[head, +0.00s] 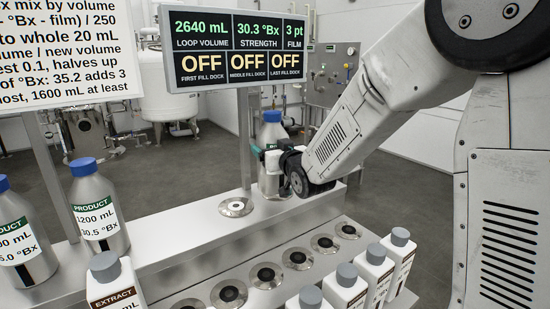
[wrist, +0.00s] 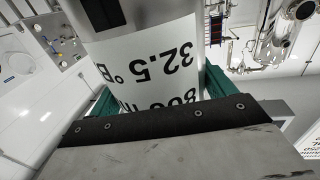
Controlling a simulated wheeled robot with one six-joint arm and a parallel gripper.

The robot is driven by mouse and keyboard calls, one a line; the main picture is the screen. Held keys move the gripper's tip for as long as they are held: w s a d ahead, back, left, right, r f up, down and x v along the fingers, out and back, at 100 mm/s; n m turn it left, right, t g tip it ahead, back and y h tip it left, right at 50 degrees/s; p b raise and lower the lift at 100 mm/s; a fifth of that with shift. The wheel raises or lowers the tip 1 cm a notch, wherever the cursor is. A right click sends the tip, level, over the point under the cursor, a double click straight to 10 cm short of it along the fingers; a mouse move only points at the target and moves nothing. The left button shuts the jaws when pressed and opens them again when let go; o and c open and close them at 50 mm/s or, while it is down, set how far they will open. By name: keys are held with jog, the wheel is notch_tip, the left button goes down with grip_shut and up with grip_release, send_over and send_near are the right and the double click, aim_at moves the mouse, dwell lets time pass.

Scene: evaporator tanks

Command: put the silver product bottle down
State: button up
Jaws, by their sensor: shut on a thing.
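The silver product bottle (head: 271,133) with a blue cap is upright at the right end of the raised steel shelf (head: 190,228). My gripper (head: 267,158) is shut around its body, with green fingers on its sides. In the wrist view the bottle (wrist: 150,65) fills the space between the fingers, and its upside-down label reads 32.5 °B, with part of "800 mL" showing. The bottle's base is low over or on the shelf; I cannot tell if it touches. My gripper and arm hide part of its right side.
A bare round dock (head: 236,207) lies left of the held bottle. Two other silver product bottles, one reading 30.5 °Bx (head: 98,207) and one at the left edge (head: 22,240), stand further left. White extract bottles line the front, before several dark-centred round seats (head: 267,274). A display (head: 237,48) on a post stands behind.

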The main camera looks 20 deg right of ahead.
jog(key=w+d+f, duration=0.2)
jog(key=w+f, duration=0.2)
jog(key=shift+w+d, duration=0.35)
jog(key=shift+d, duration=0.05)
jog(key=shift+f, duration=0.1)
jog(key=o, duration=0.9)
jog(key=shift+o, duration=0.2)
jog(key=s+d+m+g+h, duration=0.1)
jog(key=s+g, duration=0.7)
jog(key=s, duration=1.6)
jog(key=s+d+g+h, duration=0.1)
jog(key=s+g, duration=0.7)
jog(key=s, duration=1.7)
jog(key=shift+d+m+g+h, duration=0.3)
jog(key=shift+d+m+h, duration=0.1)
jog(key=shift+d, duration=0.1)
